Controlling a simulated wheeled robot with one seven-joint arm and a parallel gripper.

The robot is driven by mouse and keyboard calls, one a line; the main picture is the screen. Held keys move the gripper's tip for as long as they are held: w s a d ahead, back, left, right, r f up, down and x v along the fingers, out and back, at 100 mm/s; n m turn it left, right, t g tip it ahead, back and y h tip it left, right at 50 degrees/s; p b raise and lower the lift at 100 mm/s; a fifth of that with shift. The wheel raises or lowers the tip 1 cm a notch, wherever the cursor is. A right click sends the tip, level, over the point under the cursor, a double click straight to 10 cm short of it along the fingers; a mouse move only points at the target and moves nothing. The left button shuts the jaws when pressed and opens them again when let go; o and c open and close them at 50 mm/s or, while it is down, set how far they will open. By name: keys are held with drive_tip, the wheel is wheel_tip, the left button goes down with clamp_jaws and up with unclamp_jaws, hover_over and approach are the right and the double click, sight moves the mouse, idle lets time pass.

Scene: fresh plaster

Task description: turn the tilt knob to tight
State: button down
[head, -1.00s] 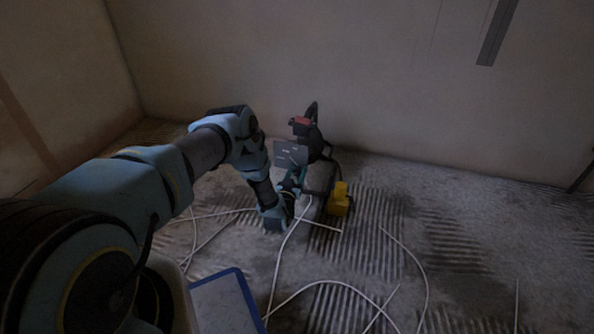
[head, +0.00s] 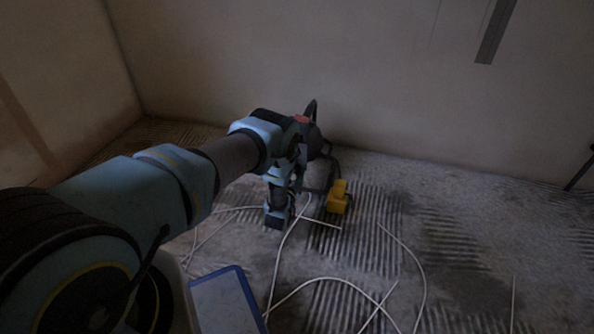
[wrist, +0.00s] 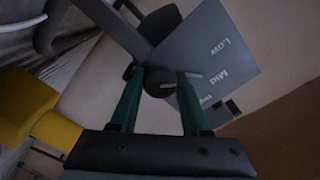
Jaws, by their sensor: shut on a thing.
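In the wrist view a dark round knob (wrist: 160,84) sits in front of a grey plate (wrist: 195,48) lettered "Low" and "Mid". A third label is partly covered and I cannot read it fully. A pale pointer bar (wrist: 196,75) lies by the right fingertip, on the Mid side. My gripper (wrist: 161,74) has its two green fingers on either side of the knob, shut on it. In the head view the black machine with a red top (head: 301,118) stands by the wall; my arm hides its plate and knob.
White cables (head: 330,281) lie loosely over the ridged floor. A blue-rimmed tray (head: 243,286) is near my base. The floor at right is mostly clear.

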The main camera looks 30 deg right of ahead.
drive_tip(key=m, duration=0.2)
drive_tip(key=m+b, duration=0.1)
drive_tip(key=m, duration=0.2)
drive_tip(key=shift+f+m, duration=0.2)
drive_tip(key=shift+m, duration=0.1)
drive_tip(key=shift+m+b, duration=0.65)
drive_tip(key=shift+m, duration=1.65)
drive_tip(key=shift+c, duration=1.9)
unclamp_jaws()
drive_tip(key=p+v, duration=0.3)
drive_tip(key=v, duration=0.8)
drive_tip(key=shift+p, duration=0.35)
drive_tip(key=shift+w+r, duration=0.1)
drive_tip(key=shift+w, duration=0.05)
